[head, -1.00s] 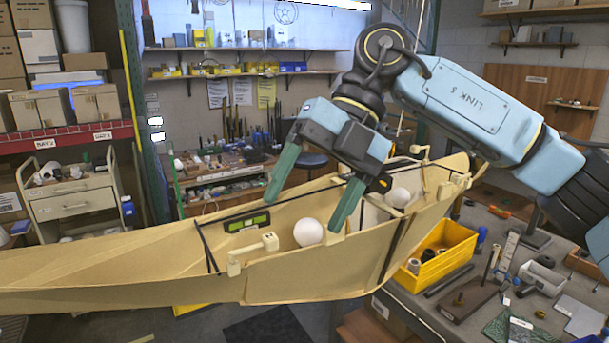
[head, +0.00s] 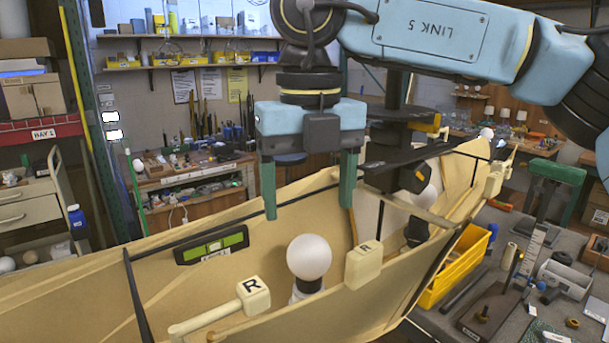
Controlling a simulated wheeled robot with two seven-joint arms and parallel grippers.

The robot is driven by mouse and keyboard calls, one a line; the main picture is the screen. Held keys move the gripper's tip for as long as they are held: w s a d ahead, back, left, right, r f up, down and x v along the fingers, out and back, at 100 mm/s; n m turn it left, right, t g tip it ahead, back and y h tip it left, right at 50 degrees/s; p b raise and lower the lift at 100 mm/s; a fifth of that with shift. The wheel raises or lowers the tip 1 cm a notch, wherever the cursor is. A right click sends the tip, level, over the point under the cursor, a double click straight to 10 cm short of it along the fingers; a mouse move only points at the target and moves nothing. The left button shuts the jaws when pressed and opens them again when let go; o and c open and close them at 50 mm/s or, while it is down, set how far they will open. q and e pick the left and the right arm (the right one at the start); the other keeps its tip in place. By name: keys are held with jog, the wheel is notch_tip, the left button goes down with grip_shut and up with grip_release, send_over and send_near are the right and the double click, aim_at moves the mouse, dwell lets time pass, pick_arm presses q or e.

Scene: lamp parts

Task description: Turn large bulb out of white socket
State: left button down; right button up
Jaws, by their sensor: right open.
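The socket's lower part is hidden by the hull's near side. My right gripper (head: 308,203) is open and empty, pointing down above the bulb. Its two green fingers are spread to either side of the bulb's top and look higher than it; I see no contact. A second white bulb (head: 417,196) sits farther right in the hull, over a dark socket (head: 416,231), partly hidden by a bar. My left gripper is not in view.
The hull (head: 95,290) surrounds the bulbs. A block marked R (head: 253,296) and another cream block (head: 363,264) flank the large bulb on its near side. A yellow bin (head: 455,268) and a cluttered bench are at right.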

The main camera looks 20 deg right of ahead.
aim_at(310, 262)
jog(key=f, duration=0.5)
jog(key=shift+s+f, duration=0.15)
jog(key=shift+s, duration=0.1)
notch_tip(310, 262, down, 5)
jog(key=shift+w, duration=0.1)
jog(key=shift+f, duration=0.45)
jog(key=c, duration=0.9)
jog(key=n, duration=0.3)
jog(key=shift+n, duration=0.3)
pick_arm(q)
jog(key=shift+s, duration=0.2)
pick_arm(e)
jog(key=n, duration=0.3)
jog(key=shift+d, duration=0.1)
